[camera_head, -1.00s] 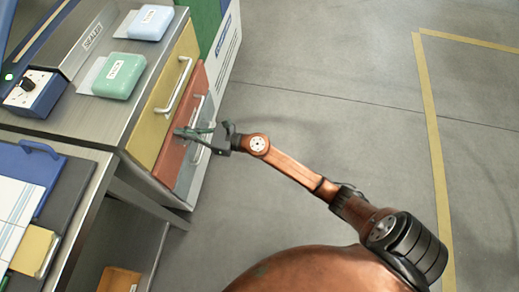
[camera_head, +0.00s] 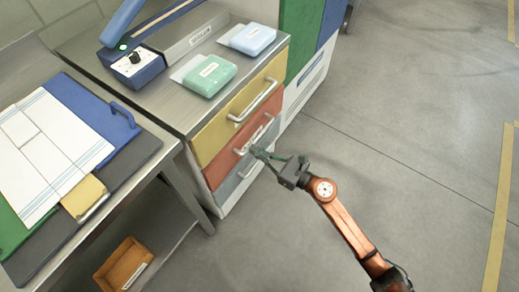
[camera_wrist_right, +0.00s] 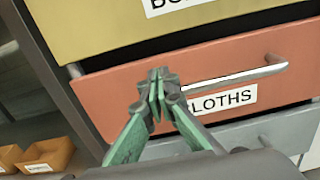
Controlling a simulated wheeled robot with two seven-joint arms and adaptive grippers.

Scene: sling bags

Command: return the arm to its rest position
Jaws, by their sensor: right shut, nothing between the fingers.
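My right gripper (camera_head: 258,152) is in front of the drawer unit, at the height of the red drawer (camera_head: 222,166). In the right wrist view my right gripper (camera_wrist_right: 158,84) shows green fingers pressed together with nothing between them. Behind the fingertips is the red drawer (camera_wrist_right: 110,95) with a label ending in "CLOTHS" and a metal handle (camera_wrist_right: 240,75). The fingers overlap the handle's left end in that view; I cannot tell whether they touch it. A dark gap shows above the red drawer's front. My left gripper is not in view.
A yellow drawer (camera_head: 212,137) is above and a grey drawer (camera_head: 228,193) below. A green pack (camera_head: 210,75) and a blue pack (camera_head: 253,39) lie on the steel top. A bench with a folder (camera_head: 40,150) is at left. The floor (camera_head: 420,130) at right is clear.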

